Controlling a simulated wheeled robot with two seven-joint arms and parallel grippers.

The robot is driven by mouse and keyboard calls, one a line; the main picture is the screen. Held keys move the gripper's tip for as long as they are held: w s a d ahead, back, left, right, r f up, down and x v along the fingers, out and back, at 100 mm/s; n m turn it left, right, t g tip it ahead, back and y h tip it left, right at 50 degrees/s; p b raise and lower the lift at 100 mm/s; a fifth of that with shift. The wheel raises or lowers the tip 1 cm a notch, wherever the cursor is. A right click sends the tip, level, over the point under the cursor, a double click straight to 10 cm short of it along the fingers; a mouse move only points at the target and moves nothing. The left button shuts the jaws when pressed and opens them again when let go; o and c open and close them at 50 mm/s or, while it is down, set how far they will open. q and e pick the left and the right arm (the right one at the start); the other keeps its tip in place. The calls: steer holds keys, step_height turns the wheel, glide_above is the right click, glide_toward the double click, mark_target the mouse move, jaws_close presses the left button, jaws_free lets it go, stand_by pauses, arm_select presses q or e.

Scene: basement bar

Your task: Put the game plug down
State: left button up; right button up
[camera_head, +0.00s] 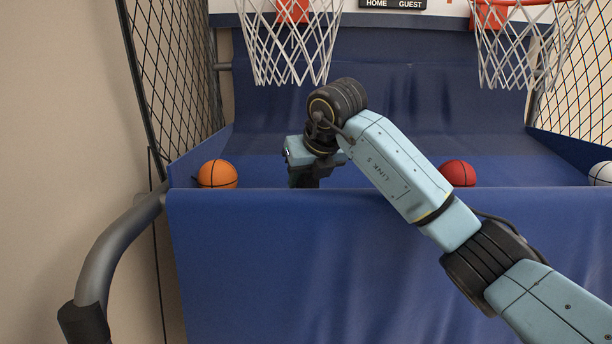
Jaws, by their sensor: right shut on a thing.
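My right arm comes in from the lower right and reaches over the blue front panel of the basketball game. My right gripper (305,181) points down just behind the top edge of that panel, between an orange ball and a red ball. It is shut on the game plug. Its fingertips and the plug are hidden behind the panel and the gripper body, so I cannot tell whether the plug touches a surface. My left gripper is not in view.
An orange ball (217,174), a red ball (458,173) and a white ball (601,173) rest behind the blue front panel (260,260). Two hoop nets (290,45) hang above. A grey metal rail (110,245) curves at left beside a bare wall.

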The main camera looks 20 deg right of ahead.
steer(key=o, duration=1)
steer(key=shift+r, duration=0.15)
steer(key=shift+r+p, duration=0.25)
steer(key=shift+p, duration=0.1)
steer(key=a+b+v, duration=0.1)
steer(key=b+v, duration=0.2)
steer(key=v, duration=0.9)
steer(key=shift+d+r, duration=0.25)
steer(key=shift+d, duration=0.2)
